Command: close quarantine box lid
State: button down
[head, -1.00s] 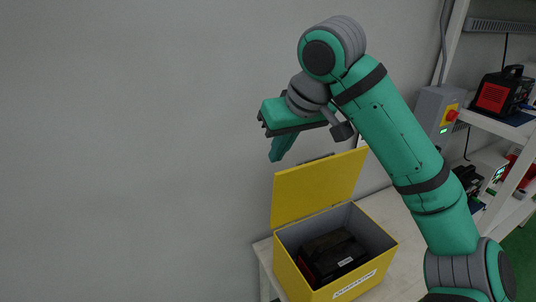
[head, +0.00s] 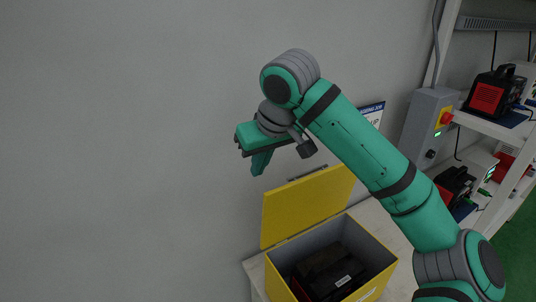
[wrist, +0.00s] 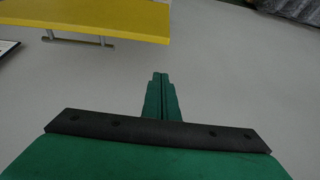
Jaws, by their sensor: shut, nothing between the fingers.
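The yellow quarantine box (head: 380,262) stands on a pale table at the lower middle of the head view. Its lid (head: 305,205) is open and stands up at the back, leaning against or near the wall. Inside lies a black and red device (head: 330,270) with a white label. My gripper (head: 259,165) is shut and empty, up and left of the lid's top edge, apart from it. In the wrist view my shut fingers (wrist: 160,95) point forward, and the yellow lid (wrist: 95,18) shows at the upper left with a metal handle below its edge.
A grey wall (head: 120,150) is behind and left. A grey switch box (head: 428,125) with a red knob hangs at the right. A shelf (head: 500,130) with black and red devices is at the far right.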

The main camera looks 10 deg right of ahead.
jog(key=s+f, duration=0.1)
jog(key=s+d+f, duration=0.1)
jog(key=shift+s+d+f, duration=0.2)
jog(key=shift+s+f, duration=0.05)
jog(key=shift+f, duration=0.15)
jog(key=shift+w, duration=0.15)
